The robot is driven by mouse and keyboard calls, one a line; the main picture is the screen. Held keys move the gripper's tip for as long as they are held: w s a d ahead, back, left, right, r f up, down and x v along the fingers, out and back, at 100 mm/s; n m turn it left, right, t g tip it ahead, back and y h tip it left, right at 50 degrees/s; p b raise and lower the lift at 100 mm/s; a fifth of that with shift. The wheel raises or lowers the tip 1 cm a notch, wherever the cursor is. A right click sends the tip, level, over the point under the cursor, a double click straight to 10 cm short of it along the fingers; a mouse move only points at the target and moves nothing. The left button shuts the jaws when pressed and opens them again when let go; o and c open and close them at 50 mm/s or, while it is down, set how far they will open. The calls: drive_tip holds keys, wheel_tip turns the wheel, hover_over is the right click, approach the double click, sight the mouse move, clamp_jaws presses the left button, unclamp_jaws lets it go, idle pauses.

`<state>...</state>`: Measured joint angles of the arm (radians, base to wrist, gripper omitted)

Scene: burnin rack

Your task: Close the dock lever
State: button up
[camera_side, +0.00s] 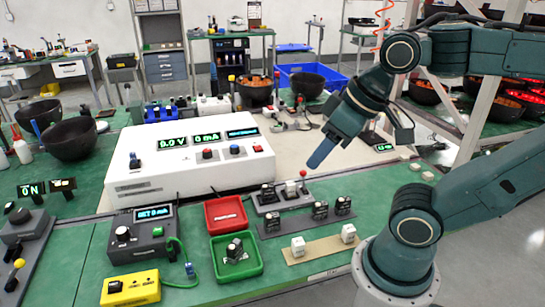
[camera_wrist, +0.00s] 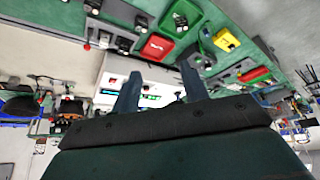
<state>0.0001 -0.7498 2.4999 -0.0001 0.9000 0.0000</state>
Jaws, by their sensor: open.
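The dock (camera_side: 284,200) is a grey block on the green bench, holding small black-and-white modules. Its lever (camera_side: 303,175) has a red ball knob and stands about upright at the dock's back right. In the wrist view a red knob (camera_wrist: 87,47) shows at the upper left. My gripper (camera_side: 320,158) hangs in the air above the lever and a little to its right, apart from it, with its blue fingers pointing down and left. In the wrist view the two fingers of my gripper (camera_wrist: 158,82) are spread with nothing between them.
A white power supply (camera_side: 190,160) stands left of the dock. A red tray (camera_side: 226,214) and a green tray (camera_side: 236,258) sit in front of it. A grey rail (camera_side: 305,222) with modules and a tan strip (camera_side: 322,248) with white blocks lie in front of the dock.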

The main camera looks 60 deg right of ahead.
drive_tip(key=shift+w+d, duration=0.1)
drive_tip(key=shift+w, duration=0.05)
drive_tip(key=c, duration=0.7)
drive_tip(key=shift+w+d+r, duration=0.1)
drive_tip(key=shift+w, duration=0.1)
clamp_jaws()
drive_tip(key=w+d+f+m+g, duration=0.3)
drive_tip(key=w+d+m, duration=0.1)
drive_tip(key=w+d, duration=0.75)
drive_tip(key=w+d+f+m, duration=0.1)
drive_tip(key=w+d+f, duration=0.1)
drive_tip(key=d+f, duration=0.3)
drive_tip(key=w+d+f+m+g, duration=0.1)
drive_tip(key=w+d+f+m, duration=0.1)
drive_tip(key=d+f, duration=0.4)
drive_tip(key=d, duration=0.5)
drive_tip(key=shift+w+d+g, duration=0.2)
drive_tip(key=shift+w+g, duration=0.1)
